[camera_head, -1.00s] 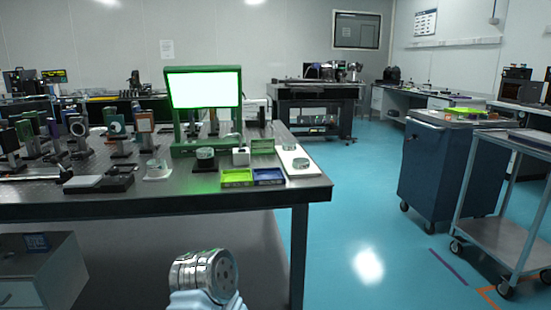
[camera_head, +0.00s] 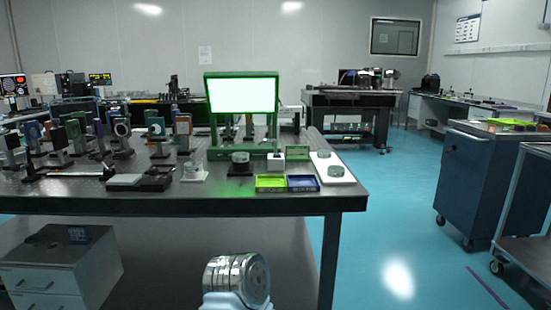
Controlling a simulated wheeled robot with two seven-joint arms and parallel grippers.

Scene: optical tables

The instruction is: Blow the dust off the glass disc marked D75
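Several clear round glass pieces stand on the near optical table (camera_head: 110,202). One glass disc (camera_head: 194,168) is on a white pad at the left, and another (camera_head: 240,157) is on a black base below the bright green-framed panel (camera_head: 242,95). Another glass disc (camera_head: 335,171) is on a long white tray (camera_head: 345,180) at the right, with a smaller round piece (camera_head: 324,154) behind it. Any D75 marking is too small to read, and I cannot make out dust. Neither gripper shows; a silver joint at the bottom appears to be part of my arm.
A yellow-green tray (camera_head: 271,190) and a blue tray (camera_head: 303,189) lie near the table's front edge. A small white block (camera_head: 276,164) stands behind them. Optic mounts crowd the table's left. A dark blue cabinet (camera_head: 473,185) stands right; the blue floor between is clear.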

